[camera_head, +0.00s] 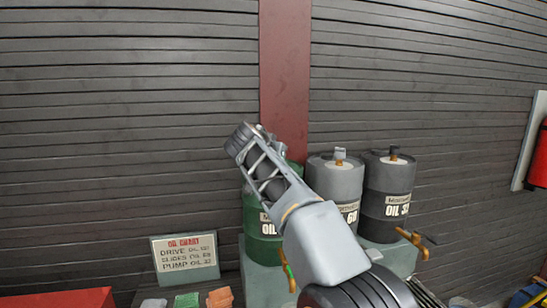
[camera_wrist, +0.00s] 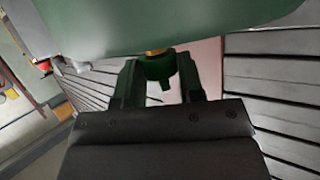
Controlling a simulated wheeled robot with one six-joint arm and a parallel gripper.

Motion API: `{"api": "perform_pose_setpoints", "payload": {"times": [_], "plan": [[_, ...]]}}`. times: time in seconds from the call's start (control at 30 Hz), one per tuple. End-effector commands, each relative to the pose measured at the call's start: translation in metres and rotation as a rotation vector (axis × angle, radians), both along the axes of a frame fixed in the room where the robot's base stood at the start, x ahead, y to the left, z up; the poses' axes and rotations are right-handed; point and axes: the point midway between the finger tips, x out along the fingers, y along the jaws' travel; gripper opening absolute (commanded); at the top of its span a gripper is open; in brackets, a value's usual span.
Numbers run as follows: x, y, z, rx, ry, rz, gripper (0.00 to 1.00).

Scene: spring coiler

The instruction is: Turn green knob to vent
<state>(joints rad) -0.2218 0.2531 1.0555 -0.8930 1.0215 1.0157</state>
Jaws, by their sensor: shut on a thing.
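The green knob (camera_wrist: 157,68) shows in the wrist view under a brassy stem, close to the green drum (camera_wrist: 170,22). My gripper (camera_wrist: 158,76) is shut on the knob, with one finger on each side. In the head view the green drum (camera_head: 262,238) stands at the left of a row of drums, partly behind my arm. My wrist (camera_head: 246,142) is over the top of that drum. The knob is hidden behind my arm in the head view, and no vent marking is readable.
A grey drum (camera_head: 335,180) and a dark drum (camera_head: 388,190) stand to the right, each with a cap on top. A brass tap (camera_head: 410,238) sticks out in front. An oil chart sign (camera_head: 185,258) stands at the lower left. A slatted wall is close behind.

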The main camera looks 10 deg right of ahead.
Motion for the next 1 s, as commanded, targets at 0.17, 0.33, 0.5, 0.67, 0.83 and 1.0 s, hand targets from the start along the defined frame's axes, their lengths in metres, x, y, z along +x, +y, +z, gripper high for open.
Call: {"api": "perform_pose_setpoints", "payload": {"times": [0.17, 0.33, 0.5, 0.67, 0.83, 1.0], "plan": [[0.000, 0.001, -0.002, 0.001, 0.003, 0.001, 0.45], [0.000, 0.000, -0.001, 0.000, 0.002, 0.001, 0.60], [0.000, 0.000, -0.001, 0.000, 0.002, 0.000, 0.60], [-0.005, 0.004, 0.002, 0.000, 0.000, 0.002, 0.60], [-0.025, 0.017, 0.011, 0.001, -0.002, 0.004, 0.60], [-0.053, 0.036, 0.025, 0.001, -0.001, 0.006, 0.60]]}}
